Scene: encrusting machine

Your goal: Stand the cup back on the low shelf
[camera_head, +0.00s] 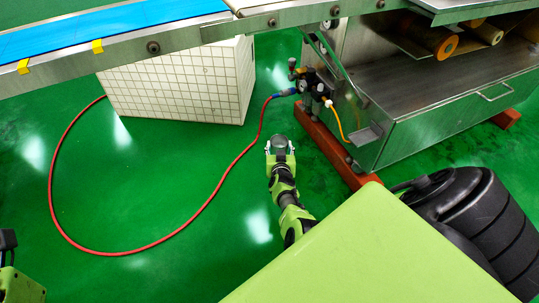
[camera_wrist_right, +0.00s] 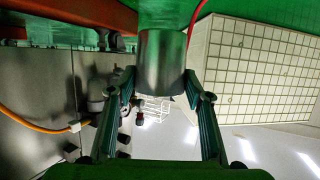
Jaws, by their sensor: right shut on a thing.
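A grey metal cup (camera_head: 280,143) is held between the fingers of my right gripper (camera_head: 280,150), out over the green floor. In the right wrist view the cup (camera_wrist_right: 161,62) is a plain brushed cylinder between the two fingertips of the gripper (camera_wrist_right: 162,88). The fingers are shut on its sides. A low, flat steel surface (camera_head: 440,92) of the machine lies to the right of the gripper and looks like the low shelf; the cup is apart from it. A green and dark part of my left arm shows at the lower left edge; its fingers are not visible.
The valve block (camera_head: 312,86) with a red hose (camera_head: 160,238) and an orange tube (camera_head: 340,122) sits at the machine's near corner. A red beam (camera_head: 330,148) lies under the machine. A white tiled block (camera_head: 185,80) stands under the blue conveyor (camera_head: 110,27). The floor at left is open.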

